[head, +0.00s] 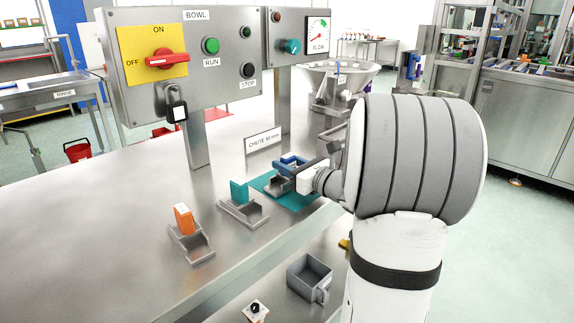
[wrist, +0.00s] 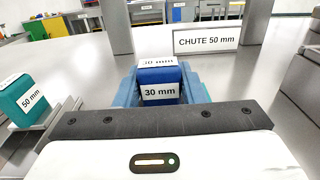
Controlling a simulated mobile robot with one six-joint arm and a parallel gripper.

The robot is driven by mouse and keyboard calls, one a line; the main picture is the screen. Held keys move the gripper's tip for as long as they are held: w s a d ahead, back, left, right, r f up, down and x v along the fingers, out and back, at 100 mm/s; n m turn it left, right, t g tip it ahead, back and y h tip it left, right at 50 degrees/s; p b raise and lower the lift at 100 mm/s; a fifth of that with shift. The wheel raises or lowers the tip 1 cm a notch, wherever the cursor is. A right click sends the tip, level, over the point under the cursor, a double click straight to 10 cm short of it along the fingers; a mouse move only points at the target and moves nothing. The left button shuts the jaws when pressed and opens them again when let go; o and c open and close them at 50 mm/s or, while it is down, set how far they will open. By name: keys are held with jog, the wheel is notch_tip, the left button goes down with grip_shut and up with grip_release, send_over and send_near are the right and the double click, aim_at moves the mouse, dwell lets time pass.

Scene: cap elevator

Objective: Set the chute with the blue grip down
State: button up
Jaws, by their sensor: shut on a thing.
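The chute with the blue grip (head: 291,160) is at my gripper (head: 289,169), over the teal mat (head: 300,202) near the bench's right edge. In the wrist view its blue grip (wrist: 158,76), marked 30 mm, sits between the two blue fingers of my gripper (wrist: 158,82), which are shut on it. The fingers and gripper body hide most of this chute. I cannot tell whether its underside touches the mat.
A "CHUTE 50 mm" sign (head: 263,140) stands just behind the mat. A chute with a teal grip (head: 239,192) and one with an orange grip (head: 184,219) stand to the left. A control panel (head: 196,60) rises behind. The bench's front left (head: 90,240) is clear.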

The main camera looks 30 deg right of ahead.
jog(key=shift+f, duration=0.2)
jog(key=o, duration=1.1)
jog(key=shift+r, duration=0.1)
jog(key=shift+r, duration=0.1)
jog(key=shift+s+d, duration=0.15)
jog(key=shift+s, duration=0.1)
jog(key=p+v, duration=0.1)
jog(key=v, duration=1)
jog(key=shift+s, duration=0.25)
